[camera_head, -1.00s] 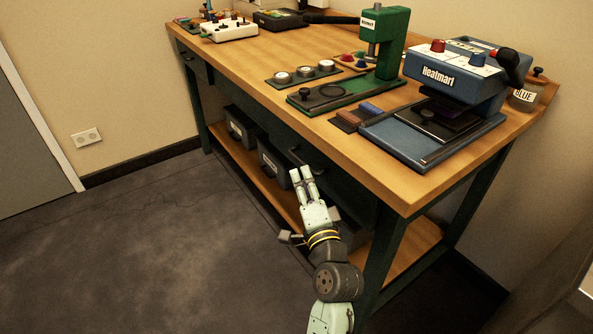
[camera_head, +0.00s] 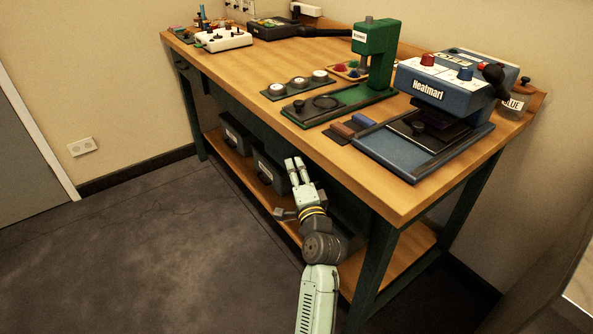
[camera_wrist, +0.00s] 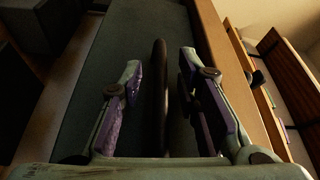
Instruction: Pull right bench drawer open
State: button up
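My gripper (camera_head: 295,161) is at the front of the workbench (camera_head: 268,65), below the tabletop edge. In the wrist view my gripper (camera_wrist: 160,66) is open, with one finger on each side of a dark bar handle (camera_wrist: 160,95). The fingers look apart from the handle, with gaps on both sides. Behind the handle is the dark green drawer front (camera_wrist: 125,35), which looks closed. In the head view the handle is not clearly visible around my fingers, and the drawer front lies in shadow under the tabletop.
A blue heat press (camera_head: 440,90) and a green press (camera_head: 375,45) stand on the tabletop. Dark bins (camera_head: 268,172) sit on the lower shelf near my gripper. A bench leg (camera_head: 375,265) stands right of my arm. The floor (camera_head: 150,240) at left is clear.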

grip_shut()
dwell(0.3)
dwell(0.6)
